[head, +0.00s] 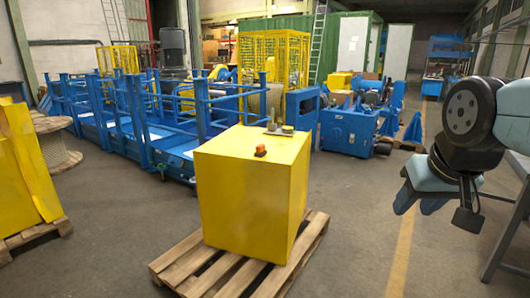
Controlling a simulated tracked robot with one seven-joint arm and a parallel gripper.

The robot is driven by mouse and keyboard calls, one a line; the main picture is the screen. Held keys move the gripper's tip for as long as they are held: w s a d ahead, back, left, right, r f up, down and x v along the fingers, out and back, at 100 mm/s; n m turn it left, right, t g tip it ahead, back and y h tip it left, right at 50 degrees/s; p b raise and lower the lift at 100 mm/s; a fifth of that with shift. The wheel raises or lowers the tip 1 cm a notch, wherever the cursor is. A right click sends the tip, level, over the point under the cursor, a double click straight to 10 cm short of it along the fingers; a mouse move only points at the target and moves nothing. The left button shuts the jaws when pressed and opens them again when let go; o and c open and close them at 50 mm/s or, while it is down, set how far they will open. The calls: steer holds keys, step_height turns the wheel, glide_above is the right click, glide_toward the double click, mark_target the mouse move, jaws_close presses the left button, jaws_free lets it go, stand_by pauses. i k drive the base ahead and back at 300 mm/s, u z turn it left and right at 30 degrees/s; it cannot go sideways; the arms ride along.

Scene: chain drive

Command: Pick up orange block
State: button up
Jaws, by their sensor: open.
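A small orange block (261,150) sits on the top face of a large yellow box (240,200), near the middle. My gripper (420,205) is at the right side of the head view, low and to the right of the yellow box, well apart from the orange block. Its jaws are open, and nothing shows between them. A few small items (279,129) lie toward the back edge of the same top face, behind the orange block.
The yellow box stands on a wooden pallet (190,268). Blue railings and machinery (345,130) stand behind. More yellow parts (22,175) stand on a pallet at left, beside a cable reel (57,150). The floor right of the box is clear.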

mark_target(261, 151)
steer(key=z, duration=0.5)
steer(key=k, duration=1.3)
steer(key=z, duration=0.55)
steer(key=i, duration=2)
steer(key=u, duration=0.35)
steer(key=i, duration=1.1)
steer(key=u, duration=0.9)
steer(key=i, duration=0.9)
steer(key=u, duration=0.9)
steer(key=i, duration=0.7)
steer(key=u, duration=0.55)
